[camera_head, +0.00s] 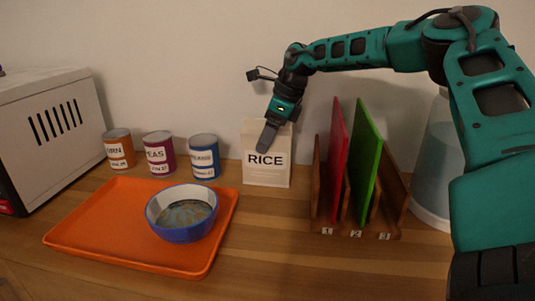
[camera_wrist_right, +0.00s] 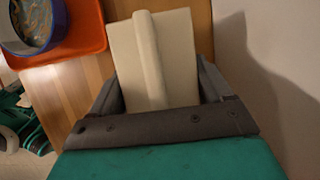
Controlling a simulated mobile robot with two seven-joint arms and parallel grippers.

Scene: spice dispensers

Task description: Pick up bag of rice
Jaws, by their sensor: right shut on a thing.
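The bag of rice (camera_head: 266,176) is a cream-coloured bag with a black RICE label, standing upright on the wooden counter near the back wall. My right gripper (camera_head: 268,136) reaches it from above, with a dark finger in front of the bag's upper part. In the right wrist view, the top of the bag (camera_wrist_right: 181,48), with its raised middle seam, lies between the two fingers of my right gripper (camera_wrist_right: 158,88), which is shut on it. The bag's lower part is hidden in that view. My left gripper does not show.
A wooden rack (camera_head: 357,228) with a red board (camera_head: 338,160) and a green board (camera_head: 366,160) stands just right of the bag. Several cans, including a blue one (camera_head: 204,158), stand to its left. An orange tray (camera_head: 75,232) holds a blue bowl (camera_head: 186,234).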

